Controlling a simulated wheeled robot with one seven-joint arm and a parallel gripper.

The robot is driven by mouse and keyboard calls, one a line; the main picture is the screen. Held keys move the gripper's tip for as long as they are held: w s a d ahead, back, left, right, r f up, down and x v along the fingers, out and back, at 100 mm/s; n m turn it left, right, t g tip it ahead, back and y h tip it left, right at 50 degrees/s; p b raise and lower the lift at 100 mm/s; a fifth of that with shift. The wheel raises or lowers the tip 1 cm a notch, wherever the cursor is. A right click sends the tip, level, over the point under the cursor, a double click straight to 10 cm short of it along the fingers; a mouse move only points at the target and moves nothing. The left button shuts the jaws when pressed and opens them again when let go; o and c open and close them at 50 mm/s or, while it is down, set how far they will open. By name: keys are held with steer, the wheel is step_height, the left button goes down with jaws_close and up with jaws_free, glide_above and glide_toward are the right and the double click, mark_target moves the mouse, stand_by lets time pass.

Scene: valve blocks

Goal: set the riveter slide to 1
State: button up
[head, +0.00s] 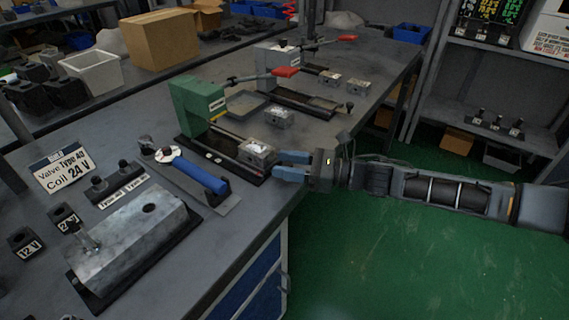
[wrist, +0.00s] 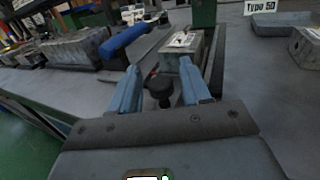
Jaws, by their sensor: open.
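The riveter is a green press (head: 197,108) with a red-tipped lever (head: 285,72), standing on a long black base on the bench. A grey metal valve block (head: 258,151) sits at the near end of its slide; it also shows in the wrist view (wrist: 181,42). My gripper (head: 277,165) is open at the bench edge, beside this block's right end. In the wrist view, a round black knob (wrist: 160,89) lies between my two blue fingers, apparently with a gap on each side. I cannot tell which position number the slide is at.
A blue-handled tool (head: 200,174) lies left of the riveter. A second press (head: 276,60) stands behind, with loose valve blocks (head: 280,117) nearby. The green floor is clear.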

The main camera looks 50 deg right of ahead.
mark_target(271, 154)
steer(key=shift+c, duration=0.3)
steer(key=shift+r, duration=0.1)
jaws_close()
steer(key=shift+w, duration=0.1)
steer(key=w+b, duration=0.2)
steer(key=w, duration=0.5)
steer(key=shift+a+b, duration=0.15)
steer(key=shift+b, duration=0.2)
steer(key=shift+w+r, duration=0.15)
steer(key=shift+w, duration=0.4)
